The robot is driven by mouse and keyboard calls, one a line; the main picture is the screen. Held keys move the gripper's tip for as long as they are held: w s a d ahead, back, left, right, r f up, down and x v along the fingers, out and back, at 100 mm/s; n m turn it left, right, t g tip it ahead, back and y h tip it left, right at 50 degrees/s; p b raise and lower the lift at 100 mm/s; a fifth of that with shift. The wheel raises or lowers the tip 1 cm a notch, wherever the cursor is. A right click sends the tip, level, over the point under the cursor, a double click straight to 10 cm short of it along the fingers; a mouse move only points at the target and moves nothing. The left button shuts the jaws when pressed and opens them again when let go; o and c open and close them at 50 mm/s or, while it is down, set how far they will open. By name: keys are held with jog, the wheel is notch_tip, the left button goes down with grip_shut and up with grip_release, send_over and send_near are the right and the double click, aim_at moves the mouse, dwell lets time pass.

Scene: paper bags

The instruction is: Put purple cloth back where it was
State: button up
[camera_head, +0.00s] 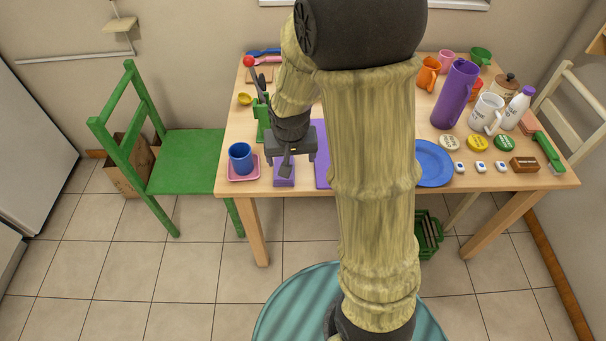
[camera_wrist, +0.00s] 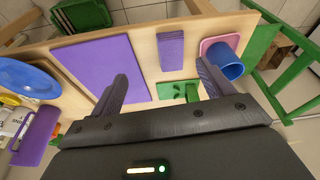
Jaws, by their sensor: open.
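A small folded purple cloth (camera_head: 284,178) lies near the front edge of the wooden table, just right of a pink tray with a blue cup. It also shows in the wrist view (camera_wrist: 171,50), as a narrow strip on bare wood. My gripper (camera_head: 287,166) is open and empty above the table and hides part of the cloth in the head view. In the wrist view the fingers (camera_wrist: 163,80) stand apart, with the cloth lying beyond the gap between them. A larger flat purple mat (camera_wrist: 97,65) lies beside the cloth; my arm partly hides it in the head view.
The blue cup (camera_head: 240,155) stands on the pink tray (camera_head: 234,177). A green holder (camera_head: 262,122) with utensils is behind. A blue plate (camera_head: 434,163), purple pitcher (camera_head: 455,94) and several mugs and small items fill the right side. A green chair (camera_head: 185,160) stands left.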

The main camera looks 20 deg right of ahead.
jog(key=s+r+n, duration=0.2)
jog(key=s+r, duration=0.1)
jog(key=s, duration=0.8)
jog(key=shift+r+y, duration=0.25)
jog(key=shift+y, duration=0.05)
